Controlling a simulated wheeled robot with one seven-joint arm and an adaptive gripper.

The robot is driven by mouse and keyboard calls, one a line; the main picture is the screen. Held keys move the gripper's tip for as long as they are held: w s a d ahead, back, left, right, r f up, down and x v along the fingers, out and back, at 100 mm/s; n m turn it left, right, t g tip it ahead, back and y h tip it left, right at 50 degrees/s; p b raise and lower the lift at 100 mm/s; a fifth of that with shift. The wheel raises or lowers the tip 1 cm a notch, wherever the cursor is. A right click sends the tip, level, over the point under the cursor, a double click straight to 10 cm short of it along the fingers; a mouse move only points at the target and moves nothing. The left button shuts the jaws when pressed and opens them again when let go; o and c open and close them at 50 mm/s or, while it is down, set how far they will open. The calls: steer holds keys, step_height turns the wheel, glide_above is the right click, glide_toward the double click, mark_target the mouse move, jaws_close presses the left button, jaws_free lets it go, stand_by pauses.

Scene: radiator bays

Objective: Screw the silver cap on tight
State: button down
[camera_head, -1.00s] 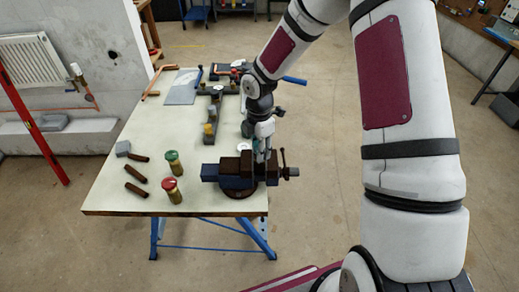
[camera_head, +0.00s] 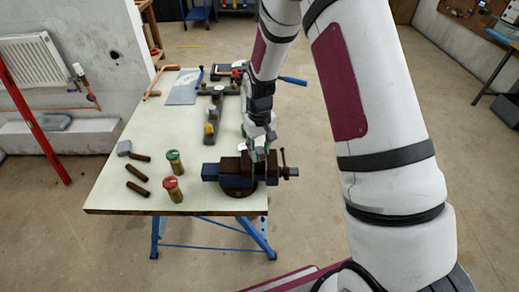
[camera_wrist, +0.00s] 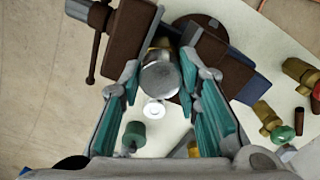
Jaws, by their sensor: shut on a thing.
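The silver cap (camera_wrist: 160,77) shows round and pale in the middle of the wrist view, between my fingers. A brass part (camera_wrist: 160,43) shows just beyond it, at the jaws of the vise (camera_wrist: 210,50). Whether the cap is fully seated on the brass is hidden. My gripper (camera_wrist: 160,66) is shut on the cap, its teal-padded fingers on either side. In the head view my gripper (camera_head: 258,151) is over the right part of the blue and brown vise (camera_head: 238,185), and the cap is too small to make out.
A green-topped brass piece (camera_head: 174,161) and a red-topped one (camera_head: 172,189) stand left of the vise on the bench (camera_head: 120,198). Short brown pipes (camera_head: 137,190) lie further left. A dark rack (camera_head: 213,120) is behind. The vise handle (camera_head: 283,158) sticks out right.

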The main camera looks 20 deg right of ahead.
steer(key=m, duration=0.9)
steer(key=shift+m, duration=0.3)
steer(key=c, duration=1.4)
jaws_free()
steer(key=shift+o, duration=0.2)
steer(key=shift+r, duration=3.5)
